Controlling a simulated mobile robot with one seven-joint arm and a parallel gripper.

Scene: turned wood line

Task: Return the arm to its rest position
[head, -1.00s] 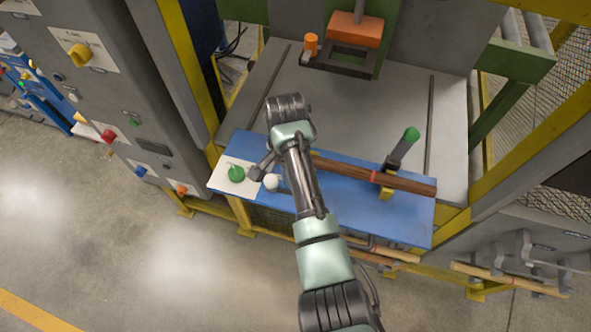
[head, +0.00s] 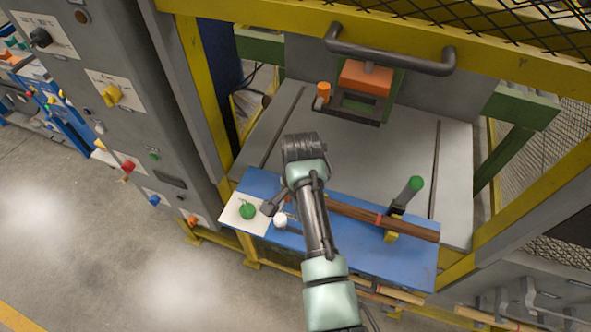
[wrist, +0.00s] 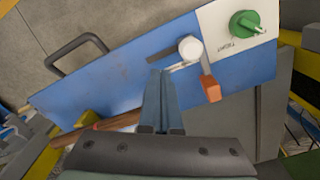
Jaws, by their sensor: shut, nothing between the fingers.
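My arm (head: 316,220) reaches from the bottom of the head view up over the blue panel, with its bent joint near the panel's back edge. My gripper (wrist: 161,73) shows in the wrist view with its two blue-grey fingers together and nothing between them. The fingers are over the blue panel (wrist: 110,75), close to the white round knob (wrist: 190,47) in its slot. I cannot tell from these views whether they touch anything. In the head view I cannot make out the fingers clearly.
A green knob (head: 247,211) sits on a white plate at the panel's left end. A dark wooden rod (head: 350,211) and a green-tipped lever (head: 414,185) lie to the right of my arm. Yellow frame posts and a grey control cabinet (head: 130,50) flank the left.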

